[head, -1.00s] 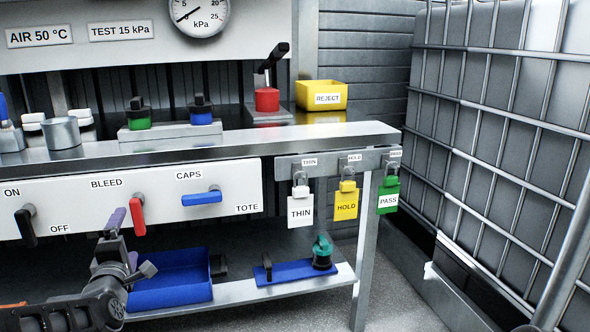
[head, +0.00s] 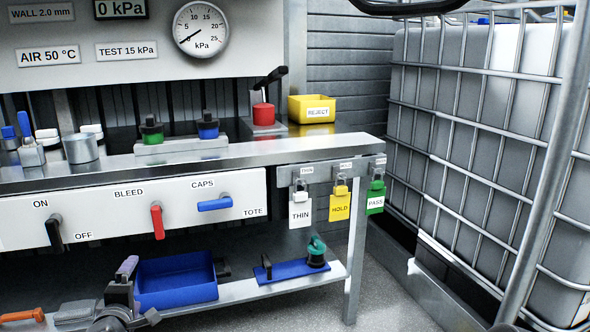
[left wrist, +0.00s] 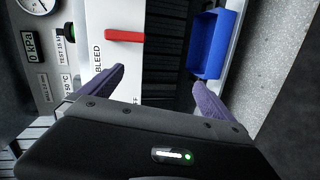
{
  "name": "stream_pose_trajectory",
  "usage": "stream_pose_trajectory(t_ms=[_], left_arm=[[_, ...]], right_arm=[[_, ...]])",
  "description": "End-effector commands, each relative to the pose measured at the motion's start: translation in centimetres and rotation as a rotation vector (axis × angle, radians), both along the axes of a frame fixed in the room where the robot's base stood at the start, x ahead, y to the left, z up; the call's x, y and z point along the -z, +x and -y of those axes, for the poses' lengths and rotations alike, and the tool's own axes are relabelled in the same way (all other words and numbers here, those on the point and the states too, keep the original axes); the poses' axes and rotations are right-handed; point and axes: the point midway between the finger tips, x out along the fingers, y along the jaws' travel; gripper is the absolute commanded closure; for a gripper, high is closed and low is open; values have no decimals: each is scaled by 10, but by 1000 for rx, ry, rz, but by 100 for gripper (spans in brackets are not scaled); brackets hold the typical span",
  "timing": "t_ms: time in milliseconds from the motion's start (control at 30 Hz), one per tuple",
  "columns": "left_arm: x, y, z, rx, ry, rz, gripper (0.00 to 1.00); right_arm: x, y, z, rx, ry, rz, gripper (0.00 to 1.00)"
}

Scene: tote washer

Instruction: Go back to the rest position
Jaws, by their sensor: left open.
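My left gripper (head: 130,279) is in the lower left of the head view, in front of the lower shelf and below the valve panel (head: 102,221). In the left wrist view its two purple fingers (left wrist: 157,94) are spread apart with nothing held between them. The red BLEED handle (head: 157,221) points down above the gripper, apart from it; it also shows in the left wrist view (left wrist: 124,35). My right gripper is in neither view.
A blue tray (head: 177,302) stands on the shelf just right of the gripper. The black ON/OFF handle (head: 53,233) and blue CAPS handle (head: 214,204) stick out of the panel. A caged tank (head: 455,120) stands at the right. Open floor (head: 395,300) lies between.

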Motion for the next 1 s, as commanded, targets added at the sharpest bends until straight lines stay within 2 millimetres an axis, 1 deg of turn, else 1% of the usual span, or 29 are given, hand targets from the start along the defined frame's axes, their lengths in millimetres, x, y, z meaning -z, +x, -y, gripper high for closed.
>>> stream_pose_trajectory(t_ms=[33, 167, 233, 267, 367, 400, 467, 500, 567, 600, 667, 700, 800, 833, 900, 1000], left_arm=[[0, -1, 12, 28, 9, -42, 0], [25, -8, 47, 118, 52, -164, 0], [40, -17, 72, 184, 83, -242, 0], [45, -22, 84, 220, 99, -279, 0], [68, -52, 134, 371, 164, -424, 0], [77, -70, 156, 447, 195, -488, 0], [89, -101, 189, 571, 245, -579, 0], [95, -125, 210, 657, 279, -636, 0], [102, -164, 239, 792, 330, -715, 0], [104, -192, 255, 882, 364, -763, 0], [105, -233, 275, 1014, 411, -823, 0], [105, -258, 285, 1095, 437, -857, 0], [102, -311, 302, 1262, 491, -917, 0], [101, -324, 304, 1300, 502, -928, 0], [100, -345, 308, 1369, 522, -948, 0], [101, -360, 311, 1417, 537, -961, 0]], right_arm=[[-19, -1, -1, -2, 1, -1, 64], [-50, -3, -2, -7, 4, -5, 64], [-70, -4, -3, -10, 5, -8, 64], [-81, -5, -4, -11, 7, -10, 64], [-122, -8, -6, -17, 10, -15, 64], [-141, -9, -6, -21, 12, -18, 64], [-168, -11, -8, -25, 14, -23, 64], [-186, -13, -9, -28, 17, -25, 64], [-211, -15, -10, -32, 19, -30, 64], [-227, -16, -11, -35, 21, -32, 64], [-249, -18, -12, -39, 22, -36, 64], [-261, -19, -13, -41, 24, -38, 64], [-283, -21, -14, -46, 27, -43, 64], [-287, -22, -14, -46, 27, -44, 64], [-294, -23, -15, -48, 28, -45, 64], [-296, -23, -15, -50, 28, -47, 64]])
